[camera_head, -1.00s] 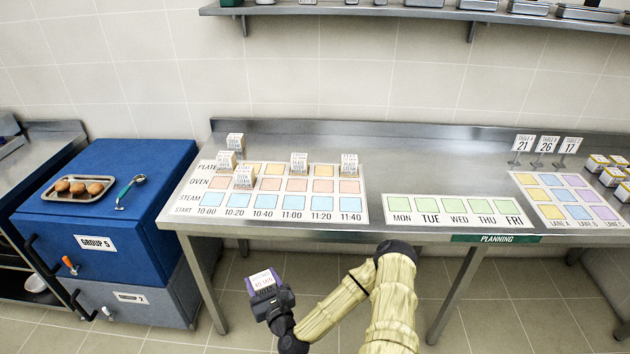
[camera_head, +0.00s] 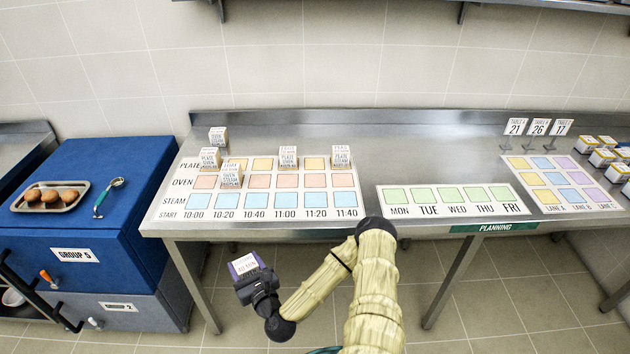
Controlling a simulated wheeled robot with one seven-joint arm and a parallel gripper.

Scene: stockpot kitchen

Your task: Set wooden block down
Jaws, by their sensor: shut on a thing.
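My gripper (camera_head: 257,285) is shut on a wooden block (camera_head: 244,265) with a white printed label and purple sides. It holds the block in front of the steel table, over the floor and below the tabletop. The label's small print is too small to read fully. The planning board (camera_head: 170,214) lies on the left part of the table, with PLATE, OVEN and STEAM rows and columns from 10:00 to 11:40. Several labelled blocks stand on it, such as one in the OVEN row at 10:20 (camera_head: 230,178) and one in the PLATE row at 11:00 (camera_head: 288,158).
One block (camera_head: 218,137) stands behind the board. A weekday board (camera_head: 455,207) and a lane board (camera_head: 556,210) lie to the right, with number signs (camera_head: 538,127) behind. A blue cabinet (camera_head: 120,205) with an egg tray (camera_head: 30,206) and a ladle (camera_head: 108,198) stands at left.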

